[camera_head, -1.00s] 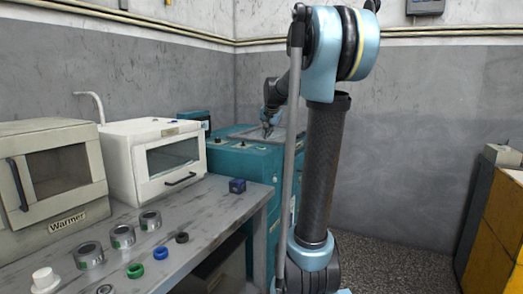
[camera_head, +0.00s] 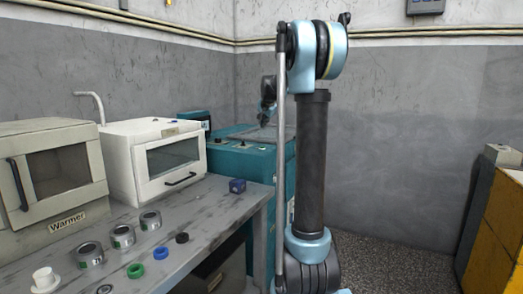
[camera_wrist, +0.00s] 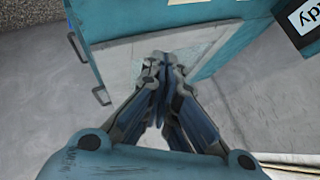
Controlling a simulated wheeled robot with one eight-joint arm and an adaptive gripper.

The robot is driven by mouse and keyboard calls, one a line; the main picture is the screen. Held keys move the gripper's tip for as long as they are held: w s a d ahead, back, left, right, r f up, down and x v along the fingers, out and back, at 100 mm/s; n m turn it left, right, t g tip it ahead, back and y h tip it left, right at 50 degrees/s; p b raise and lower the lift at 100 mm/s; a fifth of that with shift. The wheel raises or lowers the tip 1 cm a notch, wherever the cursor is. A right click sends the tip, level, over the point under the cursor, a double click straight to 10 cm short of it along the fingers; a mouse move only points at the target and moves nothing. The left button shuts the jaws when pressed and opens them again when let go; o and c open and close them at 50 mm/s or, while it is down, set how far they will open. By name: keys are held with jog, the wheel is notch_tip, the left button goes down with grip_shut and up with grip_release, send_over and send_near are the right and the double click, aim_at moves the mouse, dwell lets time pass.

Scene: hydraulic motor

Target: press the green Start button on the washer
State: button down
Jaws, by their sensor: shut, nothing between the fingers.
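The teal washer (camera_head: 240,163) stands in the back corner at the end of the bench, with a grey lid on top. Small round controls show along its upper front edge in the head view; I cannot make out a green Start button in either view. My gripper (camera_head: 263,122) is just above the washer's top, partly small and dark there. In the wrist view my gripper (camera_wrist: 165,60) has its fingers together and empty, in front of the grey lid (camera_wrist: 125,57) with its two dark handles. A display (camera_wrist: 303,20) ending in "dy" is at the upper right.
A yellow cabinet (camera_head: 500,225) stands at the right. The floor between is clear.

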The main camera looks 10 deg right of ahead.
notch_tip(320, 180, down, 8)
jog(key=shift+r, duration=0.1)
jog(key=shift+f, duration=0.3)
jog(key=shift+f, duration=0.1)
dwell(1.5)
jog(key=shift+s+f, duration=0.15)
jog(key=shift+f, duration=0.05)
jog(key=shift+f, duration=0.4)
dwell(0.9)
jog(key=shift+r, duration=0.8)
jog(key=shift+r, duration=2.5)
